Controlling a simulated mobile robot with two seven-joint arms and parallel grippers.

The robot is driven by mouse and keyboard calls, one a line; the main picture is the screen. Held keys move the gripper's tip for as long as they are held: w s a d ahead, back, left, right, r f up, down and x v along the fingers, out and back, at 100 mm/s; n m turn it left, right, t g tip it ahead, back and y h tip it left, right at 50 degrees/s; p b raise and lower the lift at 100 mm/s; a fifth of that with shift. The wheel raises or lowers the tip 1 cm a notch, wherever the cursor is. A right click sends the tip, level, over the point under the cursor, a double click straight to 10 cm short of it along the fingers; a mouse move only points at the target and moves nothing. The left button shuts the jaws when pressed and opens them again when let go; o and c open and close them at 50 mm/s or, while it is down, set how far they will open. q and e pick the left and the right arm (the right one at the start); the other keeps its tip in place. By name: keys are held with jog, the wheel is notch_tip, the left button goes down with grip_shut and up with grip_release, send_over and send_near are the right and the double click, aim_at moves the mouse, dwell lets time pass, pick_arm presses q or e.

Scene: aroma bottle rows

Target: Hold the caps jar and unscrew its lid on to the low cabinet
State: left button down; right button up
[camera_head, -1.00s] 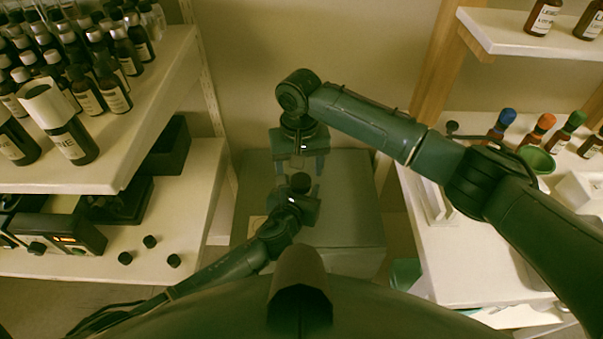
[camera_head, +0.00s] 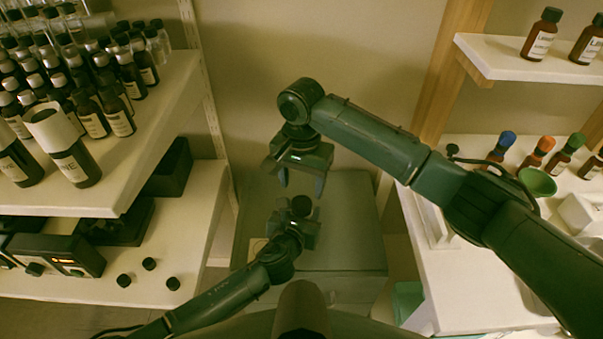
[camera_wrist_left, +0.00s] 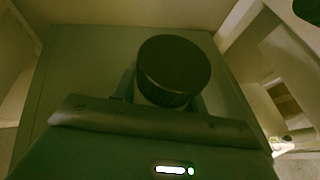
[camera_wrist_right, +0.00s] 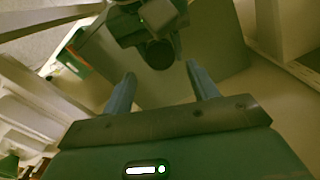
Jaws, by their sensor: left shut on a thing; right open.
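The caps jar's round dark lid (camera_head: 302,205) shows above my left gripper (camera_head: 299,212). The left gripper is shut on the jar, over the low cabinet (camera_head: 350,235). In the left wrist view the lid (camera_wrist_left: 173,72) hides most of the jar body between the fingers. My right gripper (camera_head: 301,183) is open and empty, just beyond the lid in the head view. In the right wrist view the lid (camera_wrist_right: 158,54) appears between and past the spread fingertips (camera_wrist_right: 161,72), apart from them. The lid appears to be on the jar.
Crowded bottle shelves (camera_head: 140,185) stand at the left, with several small black caps (camera_head: 149,264) on the lower shelf. A white counter (camera_head: 465,275) at the right holds bottles with coloured tops and a green bowl (camera_head: 537,182).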

aim_at(301, 203)
notch_tip(301, 203, down, 6)
jog(key=shift+r, duration=0.15)
jog(key=shift+c, duration=0.2)
jog(key=c, duration=1)
jog(key=n, duration=0.6)
jog(key=shift+n, duration=0.4)
jog(key=o, duration=1.1)
jog(key=shift+r, duration=0.1)
